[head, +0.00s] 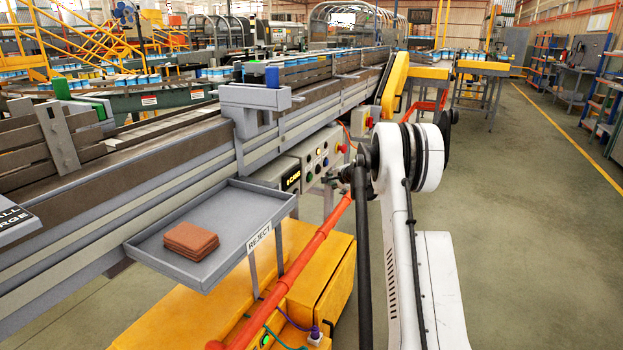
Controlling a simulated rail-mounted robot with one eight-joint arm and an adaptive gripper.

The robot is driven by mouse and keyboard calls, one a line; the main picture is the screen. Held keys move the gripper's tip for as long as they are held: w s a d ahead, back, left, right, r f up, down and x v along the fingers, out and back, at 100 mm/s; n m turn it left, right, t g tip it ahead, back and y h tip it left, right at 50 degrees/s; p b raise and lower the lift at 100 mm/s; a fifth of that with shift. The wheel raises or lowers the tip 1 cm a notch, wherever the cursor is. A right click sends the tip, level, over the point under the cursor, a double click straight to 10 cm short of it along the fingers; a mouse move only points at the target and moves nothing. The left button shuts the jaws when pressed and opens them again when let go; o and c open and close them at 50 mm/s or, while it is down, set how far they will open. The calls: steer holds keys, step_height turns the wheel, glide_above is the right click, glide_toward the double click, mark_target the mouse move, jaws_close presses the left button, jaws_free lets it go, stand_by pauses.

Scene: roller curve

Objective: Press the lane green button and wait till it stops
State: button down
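A grey control box (304,164) is mounted on the side of the conveyor lane. Its sloped face carries several small round buttons, and one that looks green (309,177) is at the lower left of the group. A red mushroom button (341,148) sticks out at the right end of the box. My gripper (334,174) is small and dark, at the end of my white arm, right in front of the box's right part. I cannot tell if it touches a button, or whether its fingers are open or shut.
A grey reject tray (236,193) with brown pieces (191,241) stands left of the box. A yellow cabinet (318,275) stands below. The lane (190,128) runs along the left. Open floor (520,200) lies to the right.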

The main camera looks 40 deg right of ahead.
mark_target(310, 178)
steer(key=shift+w+a, duration=0.5)
steer(key=shift+w, duration=0.4)
steer(key=shift+w+a, duration=0.45)
steer(key=shift+w, duration=0.45)
steer(key=shift+w+a, duration=0.1)
steer(key=shift+w+a, duration=0.15)
steer(key=shift+w, duration=0.15)
